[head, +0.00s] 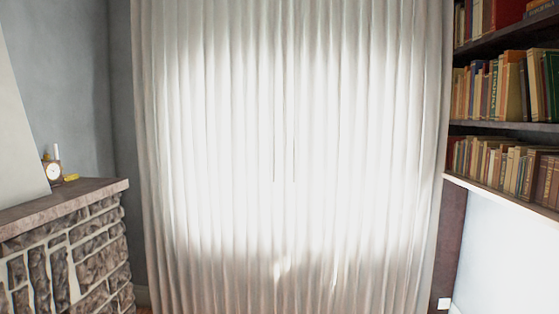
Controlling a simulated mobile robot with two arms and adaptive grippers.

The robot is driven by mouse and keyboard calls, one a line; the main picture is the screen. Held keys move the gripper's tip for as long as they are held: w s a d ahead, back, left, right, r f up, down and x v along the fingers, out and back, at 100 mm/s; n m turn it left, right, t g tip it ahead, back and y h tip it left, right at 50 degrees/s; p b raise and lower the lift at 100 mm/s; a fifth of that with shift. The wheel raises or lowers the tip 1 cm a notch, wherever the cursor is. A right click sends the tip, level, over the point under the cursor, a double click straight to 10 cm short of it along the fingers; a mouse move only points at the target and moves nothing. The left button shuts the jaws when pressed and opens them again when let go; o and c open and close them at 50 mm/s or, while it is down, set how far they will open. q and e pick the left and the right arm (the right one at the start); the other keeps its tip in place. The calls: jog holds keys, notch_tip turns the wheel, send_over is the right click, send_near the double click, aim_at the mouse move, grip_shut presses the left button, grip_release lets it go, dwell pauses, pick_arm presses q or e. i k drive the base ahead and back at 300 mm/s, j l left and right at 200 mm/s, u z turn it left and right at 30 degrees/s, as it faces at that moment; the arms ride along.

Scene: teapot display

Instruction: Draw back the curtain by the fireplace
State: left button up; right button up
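A white pleated curtain (300,150) hangs across the middle of the head view, from the top edge to the bottom edge. It is drawn closed, and bright light comes through its middle. A thin dark vertical line shows near its centre. The stone fireplace (75,255) with a dark mantel shelf (70,198) stands at the left, its near corner close to the curtain's left edge. Neither of my grippers shows in the head view.
A small clock (53,171) stands on the mantel with a yellow object (71,178) beside it. Bookshelves full of books (505,85) stand at the right, next to the curtain's right edge. A grey wall (70,80) lies behind the fireplace.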

aim_at(278, 148)
jog(key=i+l, duration=0.2)
jog(key=i, duration=0.15)
jog(key=i+l, duration=0.15)
jog(key=i, duration=0.25)
jog(key=i+l, duration=0.2)
jog(key=i, duration=0.15)
jog(key=u, duration=0.05)
